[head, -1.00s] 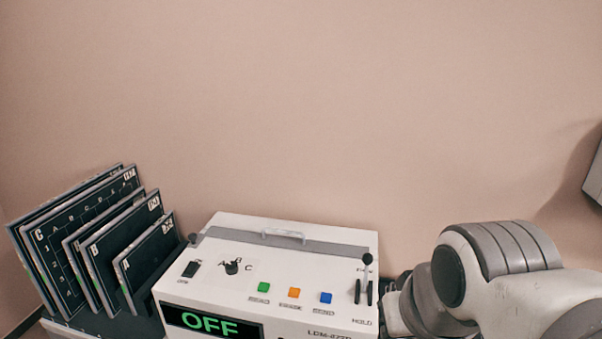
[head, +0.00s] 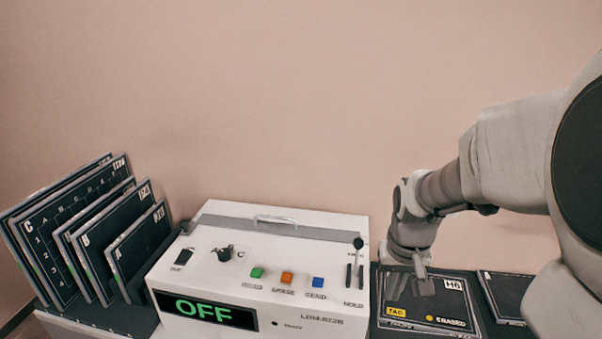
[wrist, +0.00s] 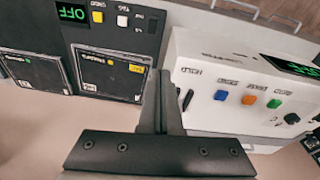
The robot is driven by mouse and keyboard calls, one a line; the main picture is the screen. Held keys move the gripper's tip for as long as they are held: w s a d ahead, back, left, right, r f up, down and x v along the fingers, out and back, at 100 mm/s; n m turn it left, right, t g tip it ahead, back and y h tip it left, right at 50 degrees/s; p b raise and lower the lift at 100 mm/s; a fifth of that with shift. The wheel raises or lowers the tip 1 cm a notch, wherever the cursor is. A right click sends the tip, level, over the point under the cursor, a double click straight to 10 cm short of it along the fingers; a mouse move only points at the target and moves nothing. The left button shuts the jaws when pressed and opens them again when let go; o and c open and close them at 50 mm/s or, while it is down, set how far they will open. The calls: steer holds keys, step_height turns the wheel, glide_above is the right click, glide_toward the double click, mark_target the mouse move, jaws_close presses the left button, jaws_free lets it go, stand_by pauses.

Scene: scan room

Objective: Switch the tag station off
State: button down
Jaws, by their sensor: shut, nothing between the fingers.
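A dark panel (wrist: 115,20) in the wrist view has a green display (wrist: 73,12) reading OFF, upside down. In the head view my gripper (head: 420,278) is over a dark plate (head: 440,296) with a yellow TAG label, right of the console.
The white console (head: 215,262) has an OFF display (head: 205,309), a black rocker switch (head: 184,256), a knob (head: 225,254), three coloured buttons and an upright lever (head: 359,244). Dark lettered plates (head: 110,235) stand in a rack at left. Another dark plate (head: 508,292) lies at right.

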steer(key=w+d+f+m+g, duration=0.1)
steer(key=d+f, duration=0.3)
steer(key=f, duration=0.6)
steer(key=shift+w+d+g+y, duration=0.3)
steer(key=shift+w+g, duration=0.1)
steer(key=shift+w, duration=0.3)
step_height(320, 180, down, 14)
steer(key=shift+r+b, duration=0.2)
steer(key=shift+b, duration=0.3)
steer(key=shift+f, duration=0.2)
steer(key=shift+f, duration=0.1)
steer(key=shift+w+f+b, duration=0.1)
steer(key=shift+f+b, duration=0.15)
steer(key=shift+b, duration=0.1)
steer(key=shift+r, duration=0.1)
steer(key=shift+a, duration=0.1)
